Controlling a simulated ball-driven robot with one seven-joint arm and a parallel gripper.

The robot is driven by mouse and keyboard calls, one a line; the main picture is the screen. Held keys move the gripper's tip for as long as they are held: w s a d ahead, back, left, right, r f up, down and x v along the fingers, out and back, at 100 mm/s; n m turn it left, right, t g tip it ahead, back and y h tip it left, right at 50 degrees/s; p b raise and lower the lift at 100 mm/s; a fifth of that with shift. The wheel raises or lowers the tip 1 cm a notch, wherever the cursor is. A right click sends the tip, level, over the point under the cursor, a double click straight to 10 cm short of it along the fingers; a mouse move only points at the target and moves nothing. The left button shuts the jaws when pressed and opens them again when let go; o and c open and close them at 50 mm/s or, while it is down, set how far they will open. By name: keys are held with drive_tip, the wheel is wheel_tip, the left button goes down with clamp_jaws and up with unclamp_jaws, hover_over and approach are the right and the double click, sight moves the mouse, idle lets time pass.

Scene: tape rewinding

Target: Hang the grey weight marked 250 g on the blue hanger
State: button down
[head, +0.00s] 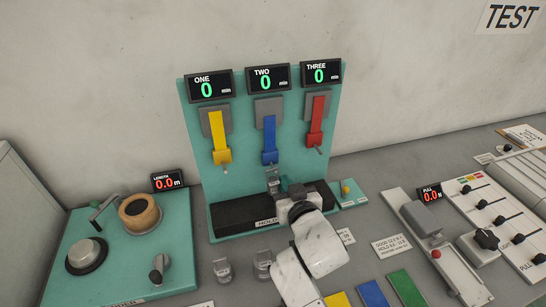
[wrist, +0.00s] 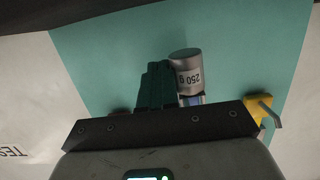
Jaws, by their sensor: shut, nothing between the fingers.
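The blue hanger (head: 269,140) is the middle strap on the teal board. A grey weight (head: 273,180) is directly under its lower end, in front of the board. In the wrist view the weight (wrist: 186,67) reads 250 g, upside down, with a bit of the blue hanger (wrist: 192,100) beside it. The joint between weight and hanger is too small to make out. My gripper (head: 285,191) is just below and right of the weight in the head view. In the wrist view its shut, empty fingers (wrist: 155,86) are close alongside the weight, not around it.
Yellow (head: 220,130) and red (head: 316,120) hangers flank the blue one. A black tray (head: 235,215) runs along the board's foot. Two more grey weights (head: 222,270) (head: 264,263) stand on the bench in front. A control panel (head: 465,215) fills the right.

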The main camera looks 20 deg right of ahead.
drive_tip(key=shift+a, duration=0.35)
idle(0.7)
drive_tip(key=shift+d, duration=0.45)
idle(3.3)
drive_tip(key=shift+s, duration=0.1)
drive_tip(key=s+d+p, duration=0.1)
drive_tip(key=s, duration=0.6)
drive_tip(key=shift+s+d, duration=0.2)
drive_tip(key=shift+s, duration=0.2)
idle(0.8)
idle(0.5)
